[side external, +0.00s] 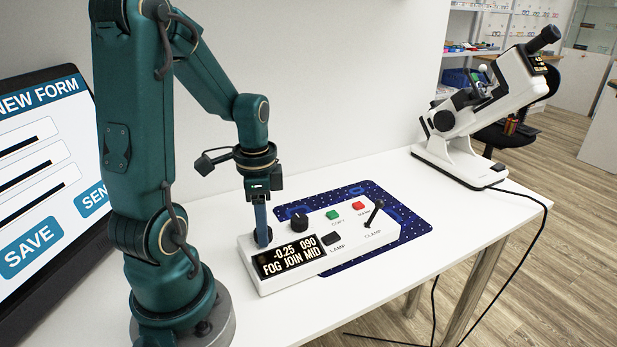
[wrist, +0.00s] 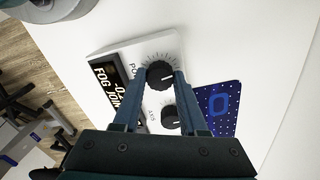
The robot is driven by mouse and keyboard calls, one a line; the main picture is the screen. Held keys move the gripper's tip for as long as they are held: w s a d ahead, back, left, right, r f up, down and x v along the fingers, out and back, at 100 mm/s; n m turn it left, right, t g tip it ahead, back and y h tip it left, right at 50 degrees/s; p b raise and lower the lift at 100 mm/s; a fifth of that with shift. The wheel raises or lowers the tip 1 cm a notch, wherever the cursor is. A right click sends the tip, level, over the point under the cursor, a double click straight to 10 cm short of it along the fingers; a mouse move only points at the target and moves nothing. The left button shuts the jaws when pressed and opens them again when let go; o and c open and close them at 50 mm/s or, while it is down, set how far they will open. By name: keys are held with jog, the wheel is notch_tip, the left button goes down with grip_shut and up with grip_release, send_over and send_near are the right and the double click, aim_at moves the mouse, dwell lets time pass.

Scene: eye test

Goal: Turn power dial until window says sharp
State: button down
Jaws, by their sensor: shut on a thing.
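My gripper (side external: 261,226) reaches down to the left end of a white control box (side external: 349,251) and is shut on the black power dial (side external: 263,238), mostly hidden by the fingers there. In the wrist view the fingers (wrist: 160,78) stand on either side of the ribbed power dial (wrist: 160,72), which has a white mark. The second black dial, the axis dial (side external: 299,221), also shows in the wrist view (wrist: 171,117), free of the fingers. The window (side external: 291,258) reads "-0.25 090" and "FOG JOIN MID". In the wrist view the window (wrist: 117,88) is partly cut off.
The box has a green button (side external: 332,215), a red button (side external: 358,206), a black lamp button (side external: 331,238) and an upright clamp lever (side external: 374,213). A blue dotted cloth (side external: 415,222) lies under it. A white lens instrument (side external: 462,135) stands right; a screen (side external: 40,190) stands left.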

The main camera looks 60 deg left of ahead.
jog(key=n, duration=1.5)
dwell(0.4)
jog(key=shift+c, duration=2.2)
grip_release()
jog(key=shift+r, duration=2.6)
